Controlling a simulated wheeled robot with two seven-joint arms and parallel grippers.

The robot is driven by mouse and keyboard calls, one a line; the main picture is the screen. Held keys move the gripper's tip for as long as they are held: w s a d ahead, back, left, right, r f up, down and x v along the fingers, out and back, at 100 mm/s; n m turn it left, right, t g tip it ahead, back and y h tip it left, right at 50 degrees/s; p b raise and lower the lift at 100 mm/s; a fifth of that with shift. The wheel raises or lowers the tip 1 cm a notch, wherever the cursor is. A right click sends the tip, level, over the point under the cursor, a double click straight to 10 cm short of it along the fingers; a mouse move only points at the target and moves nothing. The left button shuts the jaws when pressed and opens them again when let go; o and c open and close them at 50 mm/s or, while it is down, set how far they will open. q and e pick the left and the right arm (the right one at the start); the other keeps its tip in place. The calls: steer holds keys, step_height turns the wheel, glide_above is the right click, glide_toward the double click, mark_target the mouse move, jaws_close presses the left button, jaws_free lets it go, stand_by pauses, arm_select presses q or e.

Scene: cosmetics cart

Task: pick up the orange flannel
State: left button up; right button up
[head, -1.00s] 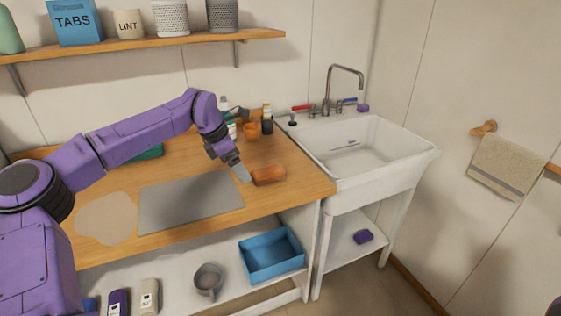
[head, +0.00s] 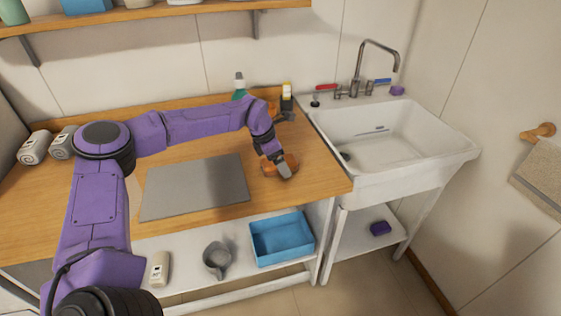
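The orange flannel (head: 268,169), a small rolled bundle, lies on the wooden counter just right of the grey mat. My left gripper (head: 284,171) points down at it from above and covers its middle. Parts of the flannel show on both sides of the grey fingertip. The far finger is hidden, so I cannot tell whether the fingers are closed on it. The flannel appears to rest on the counter still. My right gripper is out of view.
A grey mat (head: 195,187) lies left of the flannel. Bottles, one green and white (head: 239,86), stand at the back behind my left arm. The white sink (head: 390,140) is to the right. A blue bin (head: 281,239) and grey mug (head: 216,259) sit on the lower shelf.

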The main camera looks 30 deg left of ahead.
arm_select(q)
steer(key=shift+w+f, duration=0.15)
steer(key=shift+f, duration=0.2)
steer(key=shift+s+r, duration=0.25)
steer(key=shift+s, duration=0.15)
steer(key=shift+w+f, duration=0.15)
steer(key=shift+c, duration=0.6)
steer(key=c, duration=0.9)
steer(key=shift+r, duration=0.55)
steer(key=s+r+b, duration=0.1)
steer(key=s+r, duration=0.3)
steer(key=s+r+b, duration=0.2)
steer(key=s+r, duration=0.2)
steer(key=s, duration=0.1)
steer(key=s+d+r+b, duration=0.1)
steer(key=s+r, duration=0.3)
steer(key=s, duration=0.1)
steer(key=shift+d+r+b, duration=0.1)
steer(key=shift+b, duration=0.25)
